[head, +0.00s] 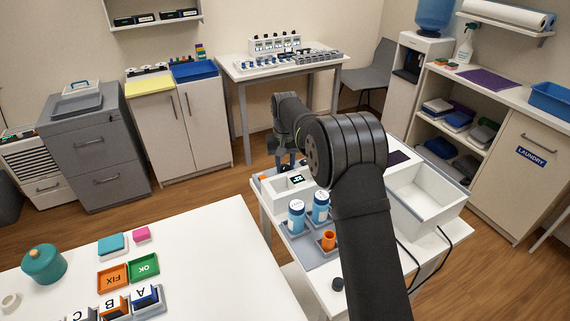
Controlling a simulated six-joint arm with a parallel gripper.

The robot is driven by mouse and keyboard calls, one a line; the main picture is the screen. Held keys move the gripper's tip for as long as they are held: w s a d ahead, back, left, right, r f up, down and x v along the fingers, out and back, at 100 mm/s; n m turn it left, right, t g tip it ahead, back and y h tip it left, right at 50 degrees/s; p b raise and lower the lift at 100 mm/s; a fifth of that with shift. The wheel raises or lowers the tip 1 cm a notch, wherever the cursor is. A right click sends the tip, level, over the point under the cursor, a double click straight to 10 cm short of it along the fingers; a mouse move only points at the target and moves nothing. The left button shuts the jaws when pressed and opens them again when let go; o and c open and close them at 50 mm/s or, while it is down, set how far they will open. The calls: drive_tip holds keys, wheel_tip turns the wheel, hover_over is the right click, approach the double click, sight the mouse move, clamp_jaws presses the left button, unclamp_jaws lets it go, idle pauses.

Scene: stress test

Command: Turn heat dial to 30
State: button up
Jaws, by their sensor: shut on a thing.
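My gripper (287,162) points down at the back of the small cart, partly hidden behind my own arm. It is shut on what appears to be the heat dial, which the fingers and arm hide. Just in front of it is a white device (280,194) with a small dark display (297,179) showing lit digits, too small to read surely. The dial's pointer and scale cannot be made out.
A white open bin (425,192) is at right.

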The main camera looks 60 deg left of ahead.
drive_tip(key=n, duration=1.1)
drive_tip(key=shift+r, duration=0.1)
drive_tip(key=n, duration=1)
drive_tip(key=shift+n, duration=0.4)
drive_tip(key=o, duration=1)
